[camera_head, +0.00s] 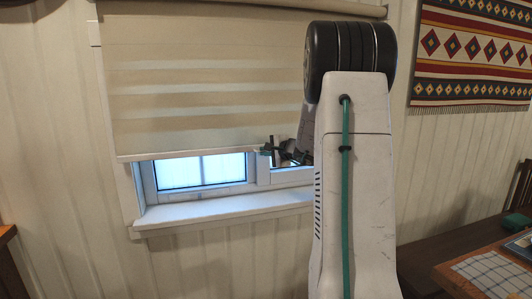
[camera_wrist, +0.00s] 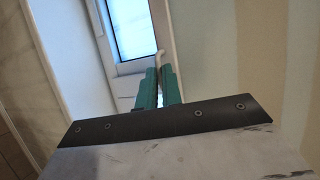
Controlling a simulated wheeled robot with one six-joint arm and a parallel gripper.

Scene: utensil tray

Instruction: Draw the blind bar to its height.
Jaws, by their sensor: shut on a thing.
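A beige roller blind (camera_head: 200,80) hangs over the window in the head view, drawn down over most of it. Its pale bottom bar (camera_head: 190,154) crosses the window, with a strip of glass showing below. My gripper (camera_head: 268,151) is at the bar's right part, partly hidden by my arm. In the wrist view the green fingers of my gripper (camera_wrist: 158,84) are closed together on the end of the pale bar (camera_wrist: 161,45). The blind cloth (camera_wrist: 210,50) also shows there on the right. The bar's right end is hidden behind my arm in the head view.
The window (camera_head: 203,171) has a white frame, and a white sill (camera_head: 220,209) juts out below the bar. A patterned hanging (camera_head: 473,55) is on the wall at right. A dark table (camera_head: 450,250) with a checked cloth stands at lower right.

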